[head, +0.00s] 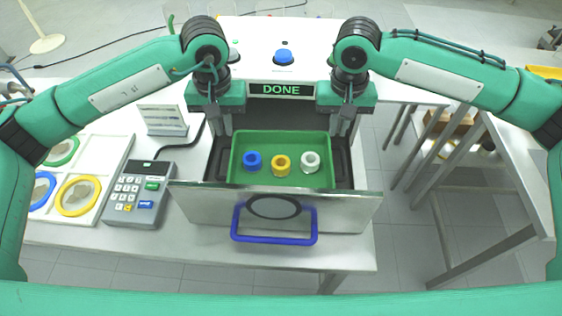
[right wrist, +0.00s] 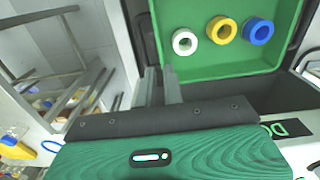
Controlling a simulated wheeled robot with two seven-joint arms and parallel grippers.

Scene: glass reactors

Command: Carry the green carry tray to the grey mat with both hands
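The green carry tray (head: 282,183) sits in an open metal drawer below the DONE display. It holds a blue ring (head: 252,161), a yellow ring (head: 281,165) and a white ring (head: 310,162). My left gripper (head: 220,134) points down beside the tray's far left corner, its fingers apart. My right gripper (head: 345,132) points down beside the far right corner, its fingers also apart. The right wrist view shows its fingers close to the tray's rim (right wrist: 152,35). Whether either gripper touches the tray is unclear. I cannot make out a grey mat.
The drawer front (head: 205,203) with its blue handle (head: 274,239) stands before the tray. A keypad device (head: 139,193) and a white panel with coloured rings (head: 98,200) lie at left. The display (head: 281,90) is between my grippers. A table frame (head: 447,150) stands at right, across a floor gap.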

